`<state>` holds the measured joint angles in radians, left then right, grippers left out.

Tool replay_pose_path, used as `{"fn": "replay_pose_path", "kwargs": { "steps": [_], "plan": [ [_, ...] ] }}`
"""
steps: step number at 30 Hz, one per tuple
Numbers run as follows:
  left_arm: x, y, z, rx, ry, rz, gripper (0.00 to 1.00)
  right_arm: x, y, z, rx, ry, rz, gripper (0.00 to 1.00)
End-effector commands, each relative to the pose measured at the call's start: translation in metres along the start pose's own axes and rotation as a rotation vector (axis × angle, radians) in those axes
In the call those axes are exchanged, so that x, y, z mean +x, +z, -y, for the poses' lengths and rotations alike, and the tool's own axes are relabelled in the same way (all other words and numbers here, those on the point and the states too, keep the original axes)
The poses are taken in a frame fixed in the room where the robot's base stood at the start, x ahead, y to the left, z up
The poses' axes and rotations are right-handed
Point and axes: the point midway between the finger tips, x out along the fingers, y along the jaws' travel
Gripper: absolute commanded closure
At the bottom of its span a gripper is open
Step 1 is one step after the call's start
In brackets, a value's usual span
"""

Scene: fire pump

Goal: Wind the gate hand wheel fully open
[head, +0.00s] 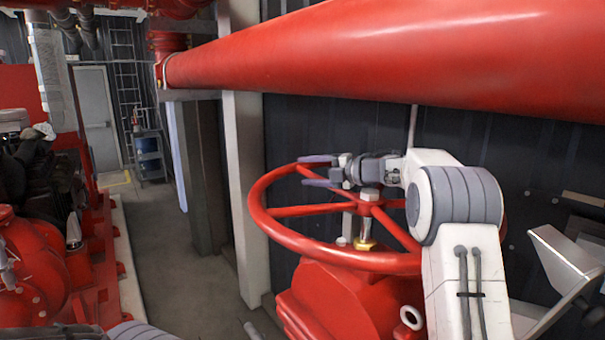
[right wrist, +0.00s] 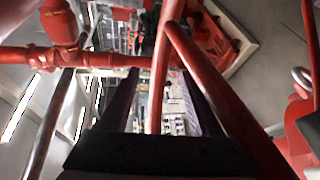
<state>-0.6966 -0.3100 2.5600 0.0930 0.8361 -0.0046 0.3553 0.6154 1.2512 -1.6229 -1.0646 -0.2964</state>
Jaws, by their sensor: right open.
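The red gate hand wheel (head: 257,207) lies almost flat on top of the red valve body (head: 335,298), with a brass and steel stem at its hub. My right gripper (head: 315,170) is open at the far side of the wheel, its two grey fingers pointing left near the rim. In the right wrist view, the dark fingers (right wrist: 163,105) stand apart, and a red wheel bar (right wrist: 160,85) shows between them. I cannot tell whether they touch it. A small grey piece at the bottom edge may be my left gripper; its jaws are hidden.
A thick red pipe (head: 390,55) runs across above the wheel. A white post (head: 243,185) stands just behind and left of it. Red pump machinery (head: 40,265) fills the left side. The floor aisle (head: 165,245) is clear.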

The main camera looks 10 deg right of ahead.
Motion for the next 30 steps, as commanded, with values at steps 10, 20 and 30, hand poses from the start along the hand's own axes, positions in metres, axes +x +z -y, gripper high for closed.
{"fn": "replay_pose_path", "kwargs": {
  "steps": [10, 20, 30],
  "plan": [
    [0.0, 0.0, 0.0, 0.0, 0.0, 0.0, 0.38, -0.022, 0.015, 0.002, 0.001, -0.003, 0.006, 0.33],
    [0.0, 0.0, 0.0, 0.0, 0.0, 0.0, 0.38, -0.027, 0.017, 0.002, 0.002, -0.004, 0.004, 0.33],
    [0.003, 0.0, 0.0, -0.003, 0.0, 0.001, 0.38, -0.021, 0.019, -0.01, 0.008, 0.018, 0.042, 1.0]
  ]
}}
